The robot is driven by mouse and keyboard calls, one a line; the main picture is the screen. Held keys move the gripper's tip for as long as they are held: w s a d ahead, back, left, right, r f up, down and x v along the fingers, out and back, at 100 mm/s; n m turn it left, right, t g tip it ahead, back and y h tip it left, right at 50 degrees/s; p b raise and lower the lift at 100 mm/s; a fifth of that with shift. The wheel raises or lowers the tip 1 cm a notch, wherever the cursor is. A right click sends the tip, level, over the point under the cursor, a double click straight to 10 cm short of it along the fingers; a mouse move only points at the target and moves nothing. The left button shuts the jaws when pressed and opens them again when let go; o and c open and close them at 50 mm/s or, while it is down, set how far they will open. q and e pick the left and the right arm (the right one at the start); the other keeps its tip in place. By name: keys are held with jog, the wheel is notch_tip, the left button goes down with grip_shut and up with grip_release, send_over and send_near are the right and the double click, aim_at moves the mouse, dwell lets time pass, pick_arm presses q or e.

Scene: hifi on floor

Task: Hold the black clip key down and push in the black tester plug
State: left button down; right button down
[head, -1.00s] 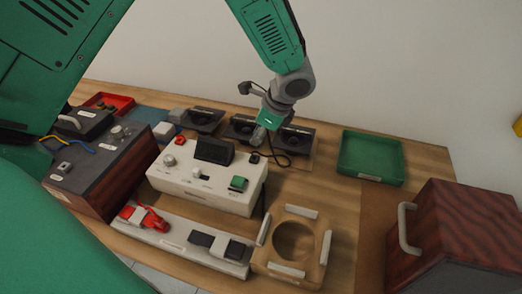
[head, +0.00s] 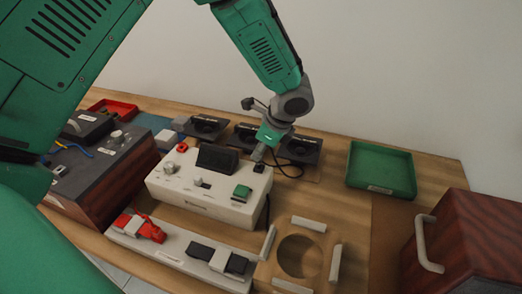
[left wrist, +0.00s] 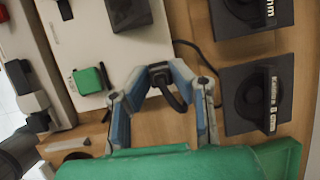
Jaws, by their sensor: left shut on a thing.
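My left gripper (head: 262,152) is shut on a small black plug, which shows between its fingertips in the left wrist view (left wrist: 161,72). A black cable (head: 288,168) loops from it. The gripper is at the back right corner of the white tester (head: 215,203), close to a small black part (head: 258,168) on its top. I cannot tell whether the plug touches it. A black clip (head: 203,251) with a grey block (head: 237,265) lies on the white strip (head: 176,255) in front. A red clip (head: 145,229) sits on that strip's left. My right gripper does not show.
Several black speaker units (head: 299,149) stand behind the tester. A green tray (head: 381,169) is at the back right. A tan holder with a round hole (head: 297,257) is right of the strip. A wooden box with a handle (head: 465,245) stands at the right.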

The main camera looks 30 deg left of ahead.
pick_arm(q)
jog(key=shift+d+r, duration=0.1)
jog(key=shift+d, duration=0.15)
dwell(0.3)
jog(key=shift+a+p, duration=0.25)
jog(key=shift+p, duration=0.05)
jog(key=shift+s+d, duration=0.1)
dwell(0.4)
jog(key=shift+f, duration=0.95)
dwell(1.0)
jog(key=c, duration=1.3)
grip_release()
jog(key=shift+c, duration=0.2)
